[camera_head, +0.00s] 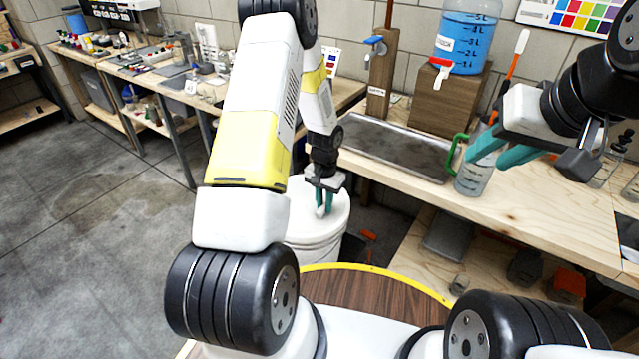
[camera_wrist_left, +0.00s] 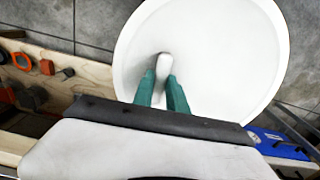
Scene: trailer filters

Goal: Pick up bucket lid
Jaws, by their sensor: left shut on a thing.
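The white round bucket lid (camera_head: 339,215) is at the top of the white bucket (camera_head: 315,255) on the floor beside the workbench. In the left wrist view the lid (camera_wrist_left: 222,60) fills much of the upper picture, with a pale knob (camera_wrist_left: 163,66) on it. My left gripper (camera_head: 324,210) points down at the lid. Its teal fingers (camera_wrist_left: 163,78) are shut on the knob, one on each side. I cannot tell whether the lid touches the rim all round.
The wooden workbench (camera_head: 395,180) holds a metal tray (camera_head: 385,145) and a blue water container (camera_head: 467,42) on a wooden block. The lower shelf (camera_head: 415,262) bears dark and orange items. A round brown table with yellow edge (camera_head: 375,292) stands in front. Open floor lies left.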

